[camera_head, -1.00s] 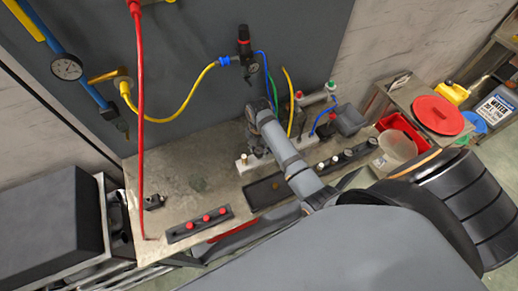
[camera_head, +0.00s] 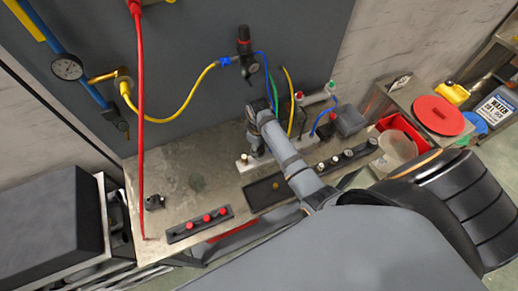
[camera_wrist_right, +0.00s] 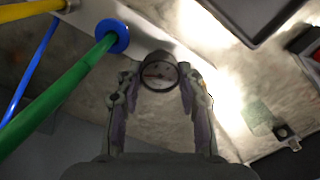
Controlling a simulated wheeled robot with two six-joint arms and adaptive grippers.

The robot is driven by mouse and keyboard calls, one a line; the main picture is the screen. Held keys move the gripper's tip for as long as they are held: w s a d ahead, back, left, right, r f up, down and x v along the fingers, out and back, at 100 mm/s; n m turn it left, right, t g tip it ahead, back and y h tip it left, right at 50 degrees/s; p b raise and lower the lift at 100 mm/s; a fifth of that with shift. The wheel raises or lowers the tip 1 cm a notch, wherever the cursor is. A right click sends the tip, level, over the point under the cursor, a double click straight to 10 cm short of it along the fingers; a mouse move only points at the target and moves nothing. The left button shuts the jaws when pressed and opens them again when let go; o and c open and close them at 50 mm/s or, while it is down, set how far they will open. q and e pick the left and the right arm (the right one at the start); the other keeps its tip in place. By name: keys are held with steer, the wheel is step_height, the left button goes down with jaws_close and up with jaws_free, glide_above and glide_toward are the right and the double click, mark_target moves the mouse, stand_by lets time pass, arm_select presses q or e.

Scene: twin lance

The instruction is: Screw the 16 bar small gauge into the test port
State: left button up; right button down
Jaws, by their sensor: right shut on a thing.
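A small round gauge (camera_wrist_right: 159,74) with a dark rim and pale dial sits between the fingertips of my right gripper (camera_wrist_right: 158,84) in the right wrist view. The gripper is shut on it, with the dial facing the camera. The gauge is hidden there by the arm. I cannot make out which fitting is the test port. My left gripper is not in view.
A green hose (camera_wrist_right: 62,92) with a blue collar (camera_wrist_right: 112,37) stands close left of my right gripper. Red knobs sit on a black strip (camera_head: 200,225); a dark tray (camera_head: 265,190) and another fitting strip (camera_head: 347,157) lie nearby. The bench's left part (camera_head: 180,175) is mostly clear.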

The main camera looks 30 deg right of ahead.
steer(key=c, duration=1)
jaws_free()
steer(key=shift+c, duration=0.2)
steer(key=n, duration=1.4)
steer(key=shift+s, duration=0.1)
steer(key=n, duration=0.4)
steer(key=shift+n, duration=0.3)
steer(key=n, duration=0.6)
steer(key=shift+n, duration=0.4)
